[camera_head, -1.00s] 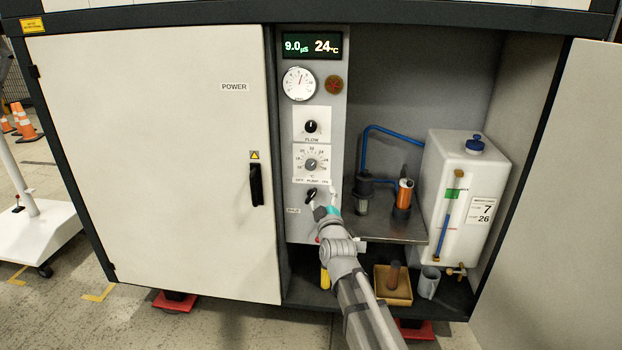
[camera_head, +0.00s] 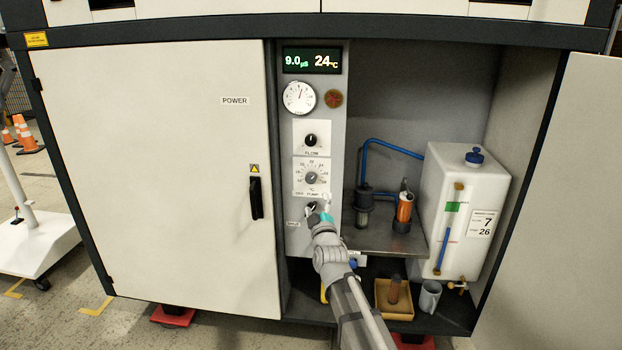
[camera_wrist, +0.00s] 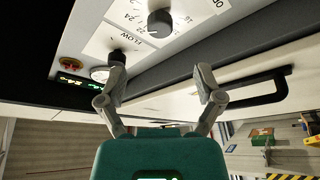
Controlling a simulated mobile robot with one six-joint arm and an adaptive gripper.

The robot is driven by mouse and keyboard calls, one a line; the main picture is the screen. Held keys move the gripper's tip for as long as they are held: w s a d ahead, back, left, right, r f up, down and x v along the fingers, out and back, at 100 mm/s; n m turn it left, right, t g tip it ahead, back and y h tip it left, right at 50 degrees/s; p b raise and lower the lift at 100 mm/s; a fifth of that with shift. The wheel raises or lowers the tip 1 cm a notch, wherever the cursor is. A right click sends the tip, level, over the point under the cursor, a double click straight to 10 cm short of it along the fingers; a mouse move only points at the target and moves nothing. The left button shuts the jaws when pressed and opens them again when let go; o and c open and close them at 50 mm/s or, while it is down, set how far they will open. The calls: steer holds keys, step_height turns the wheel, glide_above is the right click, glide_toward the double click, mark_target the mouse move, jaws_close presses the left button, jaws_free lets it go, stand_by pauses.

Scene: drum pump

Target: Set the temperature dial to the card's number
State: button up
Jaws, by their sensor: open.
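The temperature dial (camera_head: 312,178) is a grey round knob on a white scale plate on the control panel, below the flow knob (camera_head: 311,140). The display (camera_head: 312,60) reads 9.0 µS and 24 °C. The card (camera_head: 482,224) on the white tank shows 7 above 26. My gripper (camera_head: 319,206) is just below the dial plate, near the black pump switch. In the wrist view my gripper (camera_wrist: 162,75) is open and empty, its fingers spread. There the dial (camera_wrist: 160,22) lies ahead of the gap between them, apart from both. The dial's exact pointer setting is too small to tell.
The closed cabinet door (camera_head: 160,180) with its black handle (camera_head: 256,198) is left of the panel. A metal shelf (camera_head: 385,238) carries an orange-bodied part (camera_head: 404,206) and blue tubing. The white tank (camera_head: 460,190) stands right. A tray (camera_head: 394,311) and grey mug (camera_head: 429,296) sit below.

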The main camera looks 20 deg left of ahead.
mark_target(311, 181)
steer(key=p+x, duration=0.2)
steer(key=x, duration=0.9)
steer(key=shift+p, duration=0.3)
steer(key=c, duration=1.2)
